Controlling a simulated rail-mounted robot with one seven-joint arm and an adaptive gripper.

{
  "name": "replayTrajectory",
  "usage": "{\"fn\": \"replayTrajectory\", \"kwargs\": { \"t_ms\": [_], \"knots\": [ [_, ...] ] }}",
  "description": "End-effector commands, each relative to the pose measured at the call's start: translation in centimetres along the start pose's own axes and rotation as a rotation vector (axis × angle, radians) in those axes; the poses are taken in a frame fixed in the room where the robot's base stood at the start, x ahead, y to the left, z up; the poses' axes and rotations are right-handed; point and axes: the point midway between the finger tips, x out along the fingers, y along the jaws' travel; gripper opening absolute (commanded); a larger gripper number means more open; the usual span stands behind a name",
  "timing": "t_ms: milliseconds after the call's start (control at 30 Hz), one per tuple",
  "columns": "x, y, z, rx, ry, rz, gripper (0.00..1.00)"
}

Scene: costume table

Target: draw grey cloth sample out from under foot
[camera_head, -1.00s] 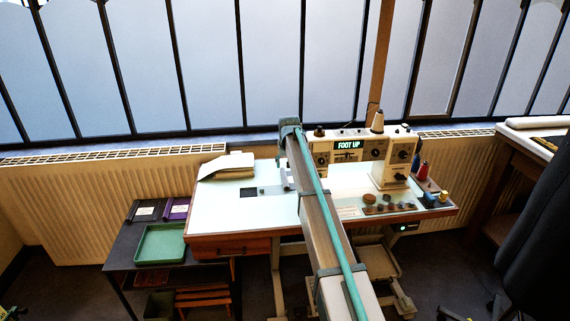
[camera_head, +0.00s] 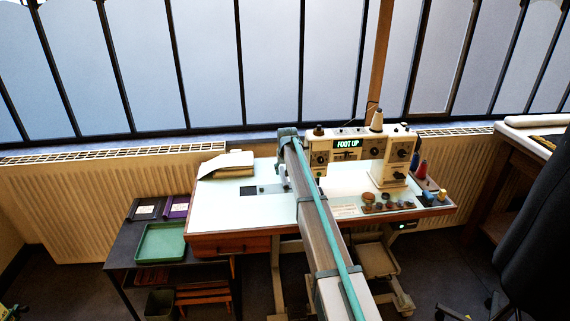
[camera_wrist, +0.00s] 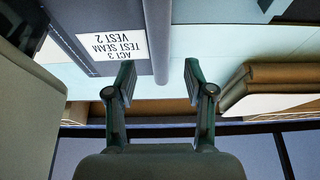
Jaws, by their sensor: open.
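The grey cloth sample (camera_wrist: 103,72) lies flat on the pale table top in the wrist view, with a white label (camera_wrist: 117,32) reading "ACT 3 TEST SEAM VEST 2". A narrow grey strip runs along its right side; I cannot tell whether it belongs to the cloth. My gripper (camera_wrist: 160,72) is open, its fingers apart and empty, the left fingertip overlapping the cloth's edge in this view. The sewing machine (camera_head: 391,175) displays "FOOT UP".
The cream machine body (camera_wrist: 25,100) is close on the left in the wrist view. A folded stack (camera_head: 228,164) lies at the table's back left. Thread spools (camera_head: 423,168) and small round items stand at the right. The table's left front (camera_head: 215,220) is clear.

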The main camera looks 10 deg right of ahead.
Motion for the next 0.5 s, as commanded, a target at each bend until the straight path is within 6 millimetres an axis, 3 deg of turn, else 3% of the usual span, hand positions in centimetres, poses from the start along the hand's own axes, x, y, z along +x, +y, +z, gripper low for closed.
{"fn": "replayTrajectory", "kwargs": {
  "t_ms": [200, 500],
  "knots": [
    [2.8, 0.0, -0.1, 0.0, 0.0, 0.0, 0.53],
    [3.9, 0.0, 0.0, 0.0, 0.001, 0.0, 0.53]
  ]
}}
